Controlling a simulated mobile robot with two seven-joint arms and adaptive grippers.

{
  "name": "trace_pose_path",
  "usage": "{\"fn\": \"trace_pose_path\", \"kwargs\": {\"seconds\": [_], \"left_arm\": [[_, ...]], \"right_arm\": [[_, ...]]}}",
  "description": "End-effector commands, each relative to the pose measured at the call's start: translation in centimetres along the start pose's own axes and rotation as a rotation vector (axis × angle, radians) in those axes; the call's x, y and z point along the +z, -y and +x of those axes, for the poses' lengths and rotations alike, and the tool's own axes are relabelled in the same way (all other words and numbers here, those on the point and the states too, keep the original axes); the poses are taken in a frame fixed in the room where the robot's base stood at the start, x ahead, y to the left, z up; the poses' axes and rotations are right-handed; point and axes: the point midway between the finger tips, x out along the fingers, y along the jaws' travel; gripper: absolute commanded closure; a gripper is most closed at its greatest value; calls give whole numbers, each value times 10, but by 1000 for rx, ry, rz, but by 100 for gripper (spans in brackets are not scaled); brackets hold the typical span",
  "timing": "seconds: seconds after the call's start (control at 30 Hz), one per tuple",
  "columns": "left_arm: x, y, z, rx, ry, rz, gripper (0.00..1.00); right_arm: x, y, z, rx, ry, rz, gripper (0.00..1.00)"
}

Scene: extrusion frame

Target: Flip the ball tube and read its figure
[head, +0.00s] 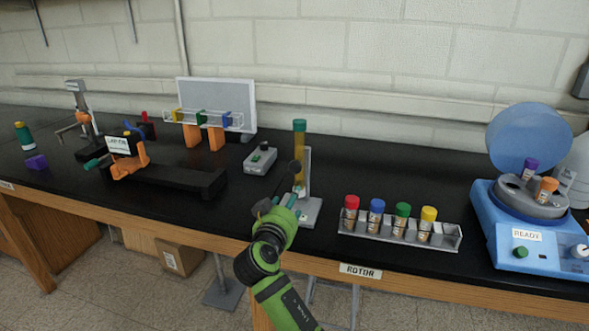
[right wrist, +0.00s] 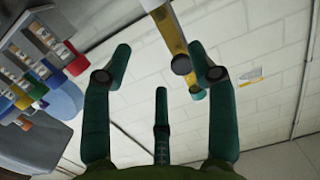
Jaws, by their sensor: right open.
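The ball tube (head: 299,140) is a slim amber tube with a teal cap on top. It stands upright against a pale post (head: 307,165) on a grey base (head: 308,215). Its lower part is hidden behind my right gripper (head: 283,200), and no figure on it is readable. My right gripper is open and empty, just in front of the tube stand. In the right wrist view the tube (right wrist: 166,28) shows beyond the spread fingers (right wrist: 165,75), with a dark round part and a teal end. The left gripper is not in view.
A rack (head: 385,236) of several colour-capped tubes stands right of the stand, and a blue centrifuge (head: 528,235) is at far right. A grey box (head: 260,159) is left of the tube. An orange device (head: 130,162) on a black base lies further left.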

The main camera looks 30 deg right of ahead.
Motion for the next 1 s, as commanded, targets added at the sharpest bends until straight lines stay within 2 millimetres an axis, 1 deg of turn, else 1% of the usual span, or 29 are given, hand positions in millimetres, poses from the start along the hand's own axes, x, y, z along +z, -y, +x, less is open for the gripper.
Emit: {"fn": "trace_pose_path", "kwargs": {"seconds": [0.03,0.1,0.23,0.37,0.53,0.7,0.83,1.0], "left_arm": [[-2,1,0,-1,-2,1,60],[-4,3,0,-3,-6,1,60],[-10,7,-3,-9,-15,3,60],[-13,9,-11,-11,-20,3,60],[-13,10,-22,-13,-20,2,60],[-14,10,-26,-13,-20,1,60],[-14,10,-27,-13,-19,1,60],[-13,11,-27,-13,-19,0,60]], "right_arm": [[-17,3,3,12,-38,22,42],[-35,4,6,26,-79,46,42],[-54,6,13,40,-124,68,42],[-60,4,29,44,-128,67,42],[-63,3,56,43,-127,66,42],[-63,3,73,41,-126,68,42],[-62,3,79,41,-125,69,42],[-62,3,79,40,-125,70,42]]}}
